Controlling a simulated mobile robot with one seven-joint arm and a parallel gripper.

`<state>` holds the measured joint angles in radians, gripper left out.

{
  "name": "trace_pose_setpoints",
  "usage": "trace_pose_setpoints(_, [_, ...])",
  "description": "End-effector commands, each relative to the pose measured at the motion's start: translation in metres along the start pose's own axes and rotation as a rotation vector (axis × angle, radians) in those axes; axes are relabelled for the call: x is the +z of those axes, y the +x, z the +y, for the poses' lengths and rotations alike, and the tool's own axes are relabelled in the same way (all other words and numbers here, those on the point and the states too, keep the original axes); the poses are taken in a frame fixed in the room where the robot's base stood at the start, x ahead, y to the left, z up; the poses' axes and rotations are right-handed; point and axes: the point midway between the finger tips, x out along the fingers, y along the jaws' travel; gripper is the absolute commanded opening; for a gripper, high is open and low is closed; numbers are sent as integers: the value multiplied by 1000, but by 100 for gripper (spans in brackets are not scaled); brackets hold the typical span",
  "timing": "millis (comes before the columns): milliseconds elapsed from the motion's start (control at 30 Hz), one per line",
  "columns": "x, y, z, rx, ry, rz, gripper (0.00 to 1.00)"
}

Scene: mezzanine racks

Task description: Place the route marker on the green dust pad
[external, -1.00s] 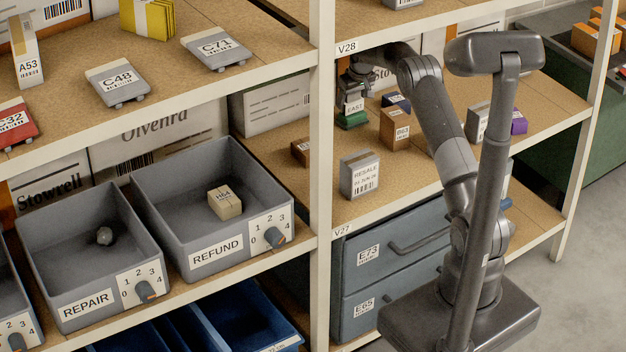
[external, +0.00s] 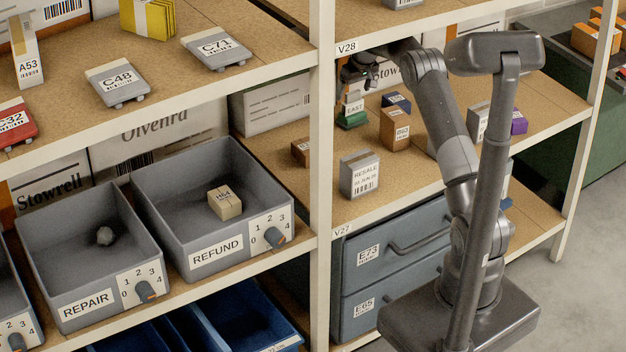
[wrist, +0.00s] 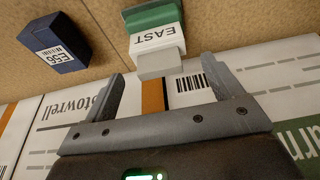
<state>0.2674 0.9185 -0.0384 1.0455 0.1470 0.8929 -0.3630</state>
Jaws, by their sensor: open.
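The route marker, a pale block labelled EAST (external: 354,108), stands on the middle rack shelf. It also shows in the wrist view (wrist: 157,42). A green block, seemingly the green dust pad (external: 351,121), is directly under it and touches it; it shows in the wrist view too (wrist: 150,14). I cannot tell exactly where marker and pad meet. My gripper (external: 357,88) is just above the marker. In the wrist view my gripper (wrist: 168,78) has its fingers wide apart and empty, with the marker's pale end beyond the fingertips.
A dark blue box (external: 397,101), labelled E56 in the wrist view (wrist: 55,52), stands close to the marker. A brown box (external: 395,129) and a grey RESALE box (external: 359,175) are nearer the shelf front. White cartons (external: 390,72) stand behind. A rack post (external: 322,180) rises at left.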

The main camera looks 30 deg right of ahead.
Motion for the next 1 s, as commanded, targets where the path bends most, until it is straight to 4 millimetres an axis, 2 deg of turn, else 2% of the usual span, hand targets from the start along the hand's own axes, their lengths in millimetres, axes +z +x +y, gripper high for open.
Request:
trace_pose_setpoints(100, [0,-19,0,0,0,1,85])
trace_pose_setpoints(267, [0,-31,0,0,0,-1,85])
trace_pose_setpoints(767, [1,-32,2,3,1,-2,85])
trace_pose_setpoints(867, [6,-30,15,33,6,-9,85])
trace_pose_setpoints(967, [18,-26,48,108,21,-27,85])
trace_pose_setpoints(1000, [26,-25,67,151,26,-37,85])
